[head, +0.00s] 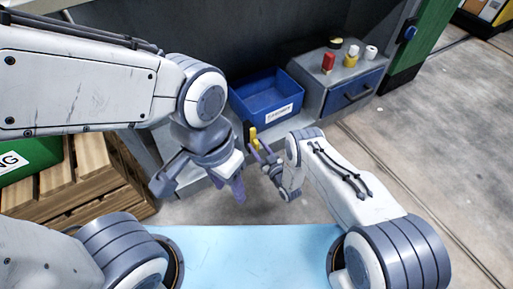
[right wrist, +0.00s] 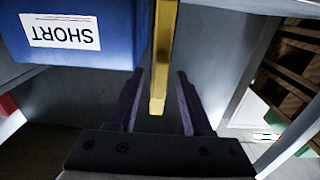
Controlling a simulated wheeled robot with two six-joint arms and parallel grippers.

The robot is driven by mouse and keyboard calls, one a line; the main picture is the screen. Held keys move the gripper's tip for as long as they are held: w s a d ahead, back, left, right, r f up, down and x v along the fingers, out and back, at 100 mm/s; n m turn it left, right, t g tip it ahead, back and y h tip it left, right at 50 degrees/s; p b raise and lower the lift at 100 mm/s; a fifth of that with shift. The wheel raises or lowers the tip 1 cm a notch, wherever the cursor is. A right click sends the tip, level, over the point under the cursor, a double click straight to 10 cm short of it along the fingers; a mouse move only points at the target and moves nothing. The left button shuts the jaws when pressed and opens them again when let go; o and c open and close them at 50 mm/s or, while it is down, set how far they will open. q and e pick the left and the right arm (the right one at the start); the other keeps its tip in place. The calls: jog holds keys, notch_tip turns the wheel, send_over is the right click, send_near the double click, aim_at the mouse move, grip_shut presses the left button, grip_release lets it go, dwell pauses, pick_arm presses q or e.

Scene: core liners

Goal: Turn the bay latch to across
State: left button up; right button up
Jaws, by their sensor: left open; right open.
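The yellow bay latch (head: 253,137) is a narrow bar below the front of the blue bin. In the right wrist view the latch (right wrist: 163,50) runs up and down the picture, between my right gripper's fingers. My right gripper (head: 260,152) is open at the latch, and its dark purple fingers also show in the right wrist view (right wrist: 160,78). A gap shows on both sides of the bar, so neither finger visibly touches it. My left gripper (head: 228,186) is open and empty, pointing down to the left of the latch. The latch's pivot is not clear.
The blue bin (head: 238,105) bears a white label, reading SHORT in the right wrist view. A grey cabinet (head: 318,85) to its right carries red, yellow and white small items. Wooden crates (head: 75,195) stand at left.

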jog(key=shift+w+a, duration=0.25)
jog(key=shift+w, duration=0.1)
grip_shut()
jog(key=shift+s, duration=0.1)
dwell(1.1)
